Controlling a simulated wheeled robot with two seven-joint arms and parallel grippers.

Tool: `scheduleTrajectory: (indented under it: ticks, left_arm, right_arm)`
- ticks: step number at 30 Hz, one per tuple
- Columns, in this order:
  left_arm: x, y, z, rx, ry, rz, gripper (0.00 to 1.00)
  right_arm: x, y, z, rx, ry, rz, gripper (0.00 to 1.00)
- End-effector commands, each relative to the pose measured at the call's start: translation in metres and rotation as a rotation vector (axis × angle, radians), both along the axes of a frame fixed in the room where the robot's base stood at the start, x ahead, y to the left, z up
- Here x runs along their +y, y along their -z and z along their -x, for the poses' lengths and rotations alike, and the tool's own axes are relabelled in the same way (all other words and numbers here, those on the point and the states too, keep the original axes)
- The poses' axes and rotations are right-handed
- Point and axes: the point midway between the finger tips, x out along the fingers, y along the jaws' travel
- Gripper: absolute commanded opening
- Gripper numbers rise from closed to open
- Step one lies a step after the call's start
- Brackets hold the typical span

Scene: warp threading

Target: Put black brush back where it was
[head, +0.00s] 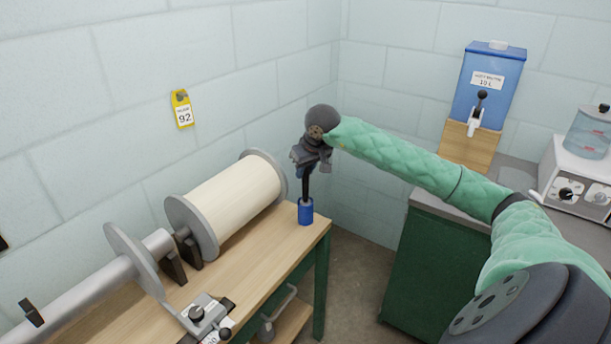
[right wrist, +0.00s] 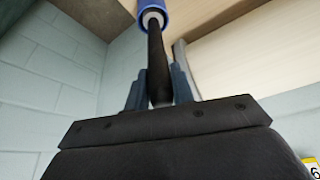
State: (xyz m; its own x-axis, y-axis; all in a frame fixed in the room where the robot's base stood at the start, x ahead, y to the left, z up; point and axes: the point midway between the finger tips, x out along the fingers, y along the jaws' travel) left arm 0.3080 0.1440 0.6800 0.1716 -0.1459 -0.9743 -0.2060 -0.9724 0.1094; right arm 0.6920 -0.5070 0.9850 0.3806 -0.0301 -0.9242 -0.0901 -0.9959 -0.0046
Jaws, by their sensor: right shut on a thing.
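My right gripper (head: 308,165) is above the far right corner of the wooden table, pointing down. It is shut on the black brush, whose dark shaft (head: 305,187) hangs upright below it. The blue cup (head: 305,212) stands on the table directly under the brush. The lower end of the brush is at the cup's opening; I cannot tell how deep it sits. In the right wrist view the fingers grip the black brush (right wrist: 157,72), and its far end meets the blue cup (right wrist: 153,8). My left gripper is not in view.
A large roller with cream winding (head: 235,205) lies left of the cup on the wooden table (head: 262,248). A grey clamp-like device (head: 203,315) is at the front. A green cabinet (head: 415,265) with a blue water tank (head: 487,85) stands right, across a floor gap.

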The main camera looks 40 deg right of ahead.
Motion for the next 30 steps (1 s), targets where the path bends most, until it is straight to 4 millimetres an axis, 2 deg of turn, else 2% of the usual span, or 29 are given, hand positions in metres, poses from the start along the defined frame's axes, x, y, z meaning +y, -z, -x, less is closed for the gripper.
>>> scheduleTrajectory:
  ticks: [6, 11, 23, 24, 26, 30]
  left_arm:
    - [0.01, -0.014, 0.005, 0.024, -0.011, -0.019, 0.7]
    - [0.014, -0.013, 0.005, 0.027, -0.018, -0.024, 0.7]
    - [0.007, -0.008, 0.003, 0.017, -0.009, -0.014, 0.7]
    - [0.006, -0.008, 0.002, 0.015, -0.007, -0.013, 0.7]
    - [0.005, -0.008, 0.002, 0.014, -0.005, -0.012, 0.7]
    - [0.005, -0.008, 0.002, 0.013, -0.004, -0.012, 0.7]
  right_arm:
    - [0.0, 0.023, 0.0, 0.001, 0.001, -0.001, 0.01]
    - [0.0, 0.025, 0.0, -0.001, 0.0, 0.0, 0.01]
    - [0.0, 0.028, 0.0, -0.001, 0.0, 0.001, 0.01]
    - [0.0, 0.027, 0.0, -0.001, 0.0, 0.001, 0.32]
    - [0.0, 0.027, 0.0, -0.001, 0.0, 0.001, 0.44]
    - [0.0, 0.027, 0.0, -0.001, 0.0, 0.0, 0.46]
